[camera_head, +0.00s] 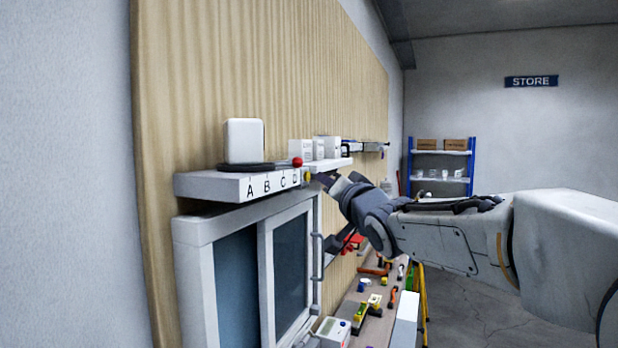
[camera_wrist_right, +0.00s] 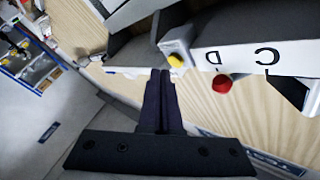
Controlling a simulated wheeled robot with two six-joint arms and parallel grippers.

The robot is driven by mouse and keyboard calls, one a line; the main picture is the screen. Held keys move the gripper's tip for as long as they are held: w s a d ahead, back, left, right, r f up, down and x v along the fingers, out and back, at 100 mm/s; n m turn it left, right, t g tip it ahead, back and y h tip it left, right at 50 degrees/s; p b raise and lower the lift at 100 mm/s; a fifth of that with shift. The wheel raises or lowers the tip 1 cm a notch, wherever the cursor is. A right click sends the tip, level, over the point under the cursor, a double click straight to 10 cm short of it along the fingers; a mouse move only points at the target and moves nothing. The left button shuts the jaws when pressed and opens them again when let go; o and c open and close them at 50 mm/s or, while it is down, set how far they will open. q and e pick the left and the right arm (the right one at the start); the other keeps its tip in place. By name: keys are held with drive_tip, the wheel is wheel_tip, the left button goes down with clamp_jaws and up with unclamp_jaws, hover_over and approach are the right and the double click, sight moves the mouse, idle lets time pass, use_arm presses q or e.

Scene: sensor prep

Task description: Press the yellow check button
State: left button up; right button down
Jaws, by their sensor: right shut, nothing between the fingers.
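The yellow check button (camera_head: 307,176) sits at the right end of the lettered front edge of a white wall shelf (camera_head: 215,187), just past the letter D. In the right wrist view the yellow button (camera_wrist_right: 175,60) sticks out of a small grey housing (camera_wrist_right: 174,38). My right gripper (camera_head: 320,178) reaches in from the right with its tips close to the button. In the wrist view its dark fingers (camera_wrist_right: 160,73) are together and empty, with the tips just left of the button. I cannot tell whether they touch it. My left gripper is not in view.
A red knob (camera_head: 297,162) is near the letter D and shows in the wrist view (camera_wrist_right: 222,84). A white box (camera_head: 244,140) and smaller white boxes (camera_head: 301,152) stand on the shelf. Below are a window-like cabinet (camera_head: 250,270) and a bench (camera_head: 375,325) with several small parts.

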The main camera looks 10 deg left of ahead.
drive_tip(key=shift+a, duration=0.15)
idle(0.5)
drive_tip(key=shift+w+a, duration=0.1)
drive_tip(key=shift+a, duration=0.2)
drive_tip(key=shift+w+a+b, duration=0.15)
drive_tip(key=shift+a+b, duration=0.2)
drive_tip(key=shift+b, duration=0.05)
idle(0.6)
drive_tip(key=shift+d, duration=0.15)
drive_tip(key=shift+s+d+p, duration=0.25)
drive_tip(key=shift+d+p, duration=0.1)
drive_tip(key=shift+d, duration=0.25)
drive_tip(key=d, duration=0.1)
drive_tip(key=s+d+p, duration=0.1)
drive_tip(key=d, duration=0.1)
drive_tip(key=d+p, duration=0.1)
drive_tip(key=shift+s+d, duration=0.3)
drive_tip(key=shift+d, duration=0.1)
